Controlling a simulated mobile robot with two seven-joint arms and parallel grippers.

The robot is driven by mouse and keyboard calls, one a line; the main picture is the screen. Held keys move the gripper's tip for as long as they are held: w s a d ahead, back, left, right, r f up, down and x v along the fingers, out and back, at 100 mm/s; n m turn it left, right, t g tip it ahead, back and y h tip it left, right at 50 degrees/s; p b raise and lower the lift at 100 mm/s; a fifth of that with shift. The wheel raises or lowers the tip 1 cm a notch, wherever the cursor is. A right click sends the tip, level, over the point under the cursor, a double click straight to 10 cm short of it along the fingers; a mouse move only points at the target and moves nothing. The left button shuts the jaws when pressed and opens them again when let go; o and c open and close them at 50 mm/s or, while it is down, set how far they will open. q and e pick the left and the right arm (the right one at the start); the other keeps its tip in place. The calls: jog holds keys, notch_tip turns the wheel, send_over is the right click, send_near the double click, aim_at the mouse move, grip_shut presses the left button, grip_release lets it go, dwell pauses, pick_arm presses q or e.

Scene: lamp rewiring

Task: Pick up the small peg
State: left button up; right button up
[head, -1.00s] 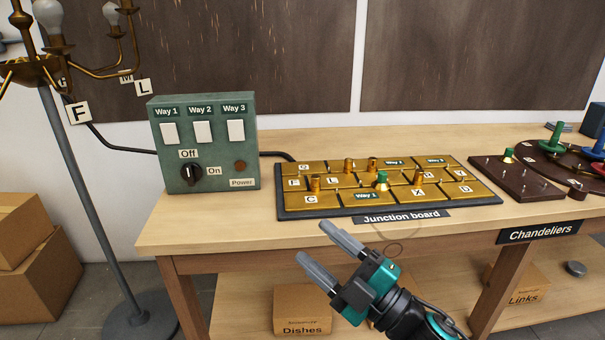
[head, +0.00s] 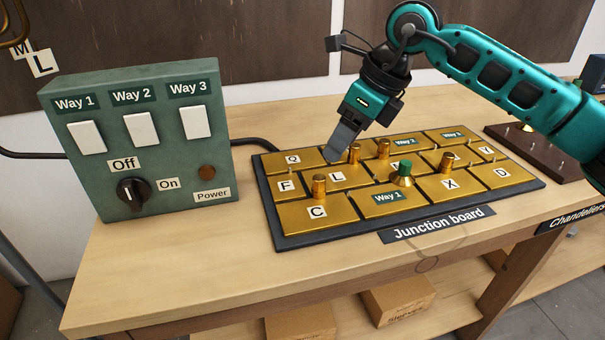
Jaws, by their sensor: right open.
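The junction board (head: 262,206) lies on the table with brass plates on it. Several small brass pegs stand upright on it: one near C and L (head: 319,187), one right of L (head: 354,154), one further right (head: 383,149) and one above X (head: 446,162). I cannot tell which is the small peg. My right gripper (head: 335,154) is open and points down over the board's back, close to the peg right of L; contact cannot be told. My left gripper is out of view.
A green switch box (head: 70,180) with three white switches and a knob stands left of the board. A dark chandelier base (head: 512,142) with thin pins lies at the right. The table front (head: 200,270) is clear.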

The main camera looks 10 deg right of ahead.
aim_at(320, 178)
jog(key=x, duration=0.4)
jog(key=d+x, duration=0.1)
jog(key=x, duration=0.2)
jog(key=shift+w, duration=0.25)
jog(key=shift+w+x, duration=0.2)
jog(key=shift+x, duration=1.15)
jog(key=shift+w+x, duration=0.15)
jog(key=shift+x, duration=1.25)
jog(key=shift+d, duration=0.1)
jog(key=shift+c, duration=0.4)
jog(key=shift+r, duration=0.1)
grip_shut()
